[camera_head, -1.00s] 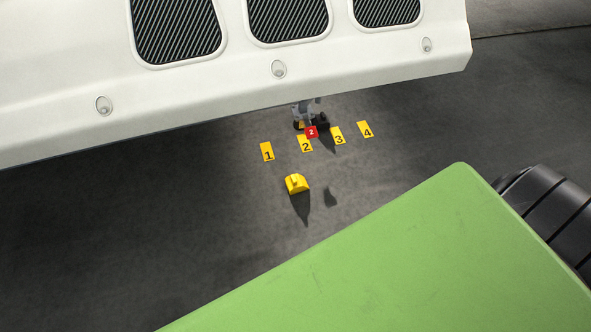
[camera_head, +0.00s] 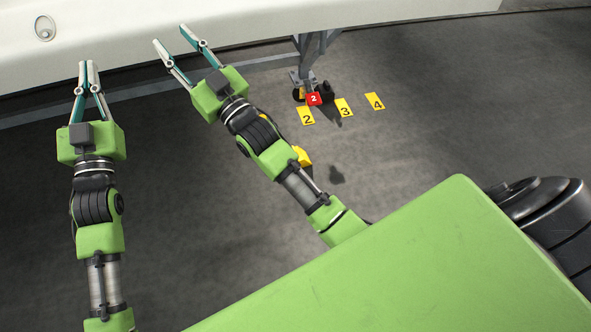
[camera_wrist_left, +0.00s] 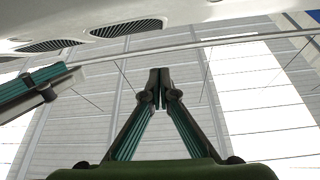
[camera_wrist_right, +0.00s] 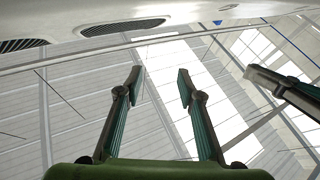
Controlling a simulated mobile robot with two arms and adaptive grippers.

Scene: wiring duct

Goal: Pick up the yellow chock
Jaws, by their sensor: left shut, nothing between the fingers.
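The yellow chock (camera_head: 302,156) lies on the dark floor in the head view, mostly hidden behind my right arm; only an edge of it shows. My left gripper (camera_head: 88,66) is raised at the far left with its fingertips together, and it is empty in the left wrist view (camera_wrist_left: 160,76). My right gripper (camera_head: 171,36) is raised to the right of it, open and empty; its spread fingers also show in the right wrist view (camera_wrist_right: 159,78). Both grippers are well to the left of the chock and apart from it.
A large white body (camera_head: 130,27) spans the top, close to both grippers. Behind the chock stands a wheeled leg (camera_head: 309,75) with a red tag (camera_head: 314,99) and yellow floor markers 2 (camera_head: 306,116), 3 (camera_head: 344,108) and 4 (camera_head: 375,101). Floor right of the markers is clear.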

